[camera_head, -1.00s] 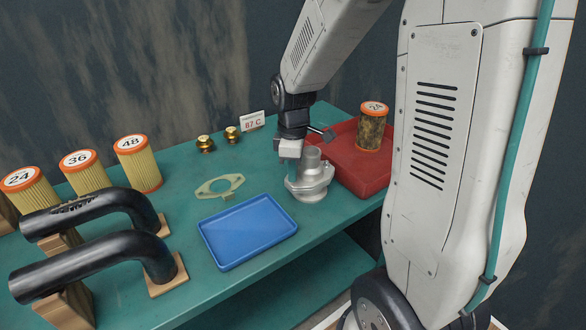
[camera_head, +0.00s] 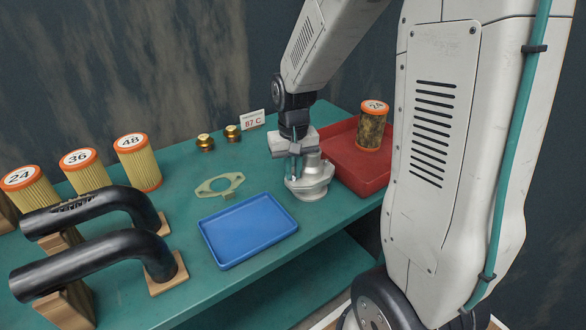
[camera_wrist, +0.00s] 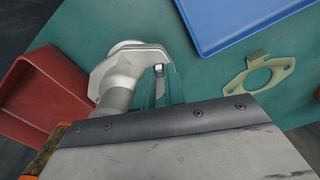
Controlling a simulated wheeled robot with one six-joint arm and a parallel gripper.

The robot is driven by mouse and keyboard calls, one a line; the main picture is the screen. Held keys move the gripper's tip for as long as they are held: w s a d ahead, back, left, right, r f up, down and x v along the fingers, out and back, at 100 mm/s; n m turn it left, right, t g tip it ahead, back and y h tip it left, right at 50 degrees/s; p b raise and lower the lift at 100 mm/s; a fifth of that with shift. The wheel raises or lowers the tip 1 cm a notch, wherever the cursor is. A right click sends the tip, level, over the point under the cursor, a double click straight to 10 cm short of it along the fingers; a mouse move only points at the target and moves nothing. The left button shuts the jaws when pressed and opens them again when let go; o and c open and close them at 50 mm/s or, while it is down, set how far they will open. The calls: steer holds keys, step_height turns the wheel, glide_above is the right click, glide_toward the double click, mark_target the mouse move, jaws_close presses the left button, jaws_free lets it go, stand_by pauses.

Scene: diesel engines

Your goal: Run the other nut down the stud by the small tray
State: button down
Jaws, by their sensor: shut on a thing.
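A grey metal housing (camera_head: 312,178) with a flange and an upright neck stands on the bench beside the small blue tray (camera_head: 212,245). My gripper (camera_head: 292,176) points down over the tray side of the flange. Its teal fingers (camera_wrist: 160,88) are shut, and a small metal piece, the nut (camera_wrist: 158,70), shows at their tips in the wrist view. The fingers hide most of the nut and the stud, so I cannot tell how far down the thread it sits. The housing's flange and neck (camera_wrist: 118,88) also show there, beside the fingers.
A red tray (camera_head: 340,170) with a dark, dirty filter (camera_head: 372,128) stands right of the housing. A pale green gasket (camera_head: 232,181), two brass pieces (camera_head: 205,142), a sign (camera_head: 252,120), filters (camera_head: 138,165) and black pipes (camera_head: 95,265) lie left. Bench around the gasket is clear.

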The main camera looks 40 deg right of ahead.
steer(key=c, duration=1.4)
jaws_free()
steer(key=shift+a, duration=0.1)
steer(key=shift+d, duration=0.2)
steer(key=shift+c, duration=0.5)
steer(key=shift+o, duration=0.2)
